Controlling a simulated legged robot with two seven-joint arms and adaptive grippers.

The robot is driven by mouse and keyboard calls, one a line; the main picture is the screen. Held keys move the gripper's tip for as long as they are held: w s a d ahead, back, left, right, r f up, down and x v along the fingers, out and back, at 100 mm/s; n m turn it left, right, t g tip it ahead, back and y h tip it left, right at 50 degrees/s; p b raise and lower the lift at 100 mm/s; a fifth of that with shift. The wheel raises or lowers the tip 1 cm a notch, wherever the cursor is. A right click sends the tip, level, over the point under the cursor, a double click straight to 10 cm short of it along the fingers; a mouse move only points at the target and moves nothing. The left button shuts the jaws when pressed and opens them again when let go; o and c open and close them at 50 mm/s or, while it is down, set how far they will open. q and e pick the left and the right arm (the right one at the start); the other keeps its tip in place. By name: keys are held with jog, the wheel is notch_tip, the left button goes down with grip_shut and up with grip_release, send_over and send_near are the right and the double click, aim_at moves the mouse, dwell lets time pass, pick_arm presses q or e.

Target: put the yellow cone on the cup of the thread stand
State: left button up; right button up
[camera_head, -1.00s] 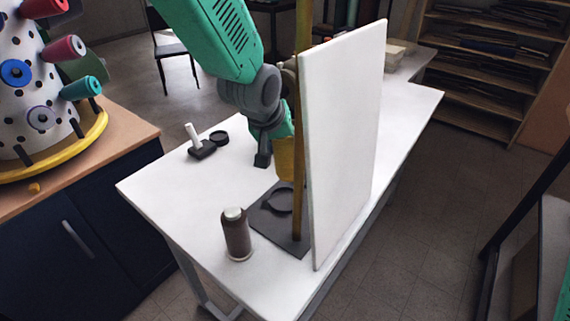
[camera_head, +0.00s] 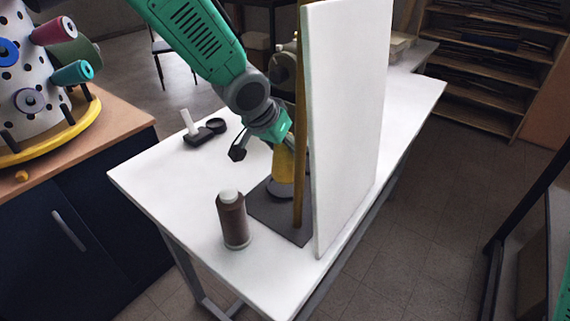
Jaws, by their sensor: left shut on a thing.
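The yellow cone (camera_head: 283,166) is upright at the cup (camera_head: 279,192) of the thread stand and hides most of it. I cannot tell whether the cone rests on the cup or hangs just above it. The stand has a dark flat base (camera_head: 264,213) and a yellow-brown upright post (camera_head: 299,130). My left gripper (camera_head: 268,145) is shut on the cone near its top, coming in from above left. One dark finger shows to the left; the post and cone hide the rest.
A white upright panel (camera_head: 348,120) stands just right of the post. A brown thread cone (camera_head: 233,220) stands near the white table's (camera_head: 160,185) front. A small black device (camera_head: 203,133) lies behind left. A spool tower (camera_head: 35,100) stands on the left cabinet.

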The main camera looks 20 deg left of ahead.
aim_at(284, 158)
pick_arm(q)
notch_tip(284, 158, down, 4)
jog(key=shift+r+b, duration=0.15)
jog(key=shift+b, duration=0.25)
jog(key=shift+r, duration=0.1)
jog(key=shift+s, duration=0.1)
jog(key=o, duration=1.3)
jog(key=shift+r, duration=0.2)
jog(key=p+v, duration=0.2)
jog(key=v, duration=0.9)
jog(key=shift+s+a+r, duration=0.15)
jog(key=shift+r, duration=0.15)
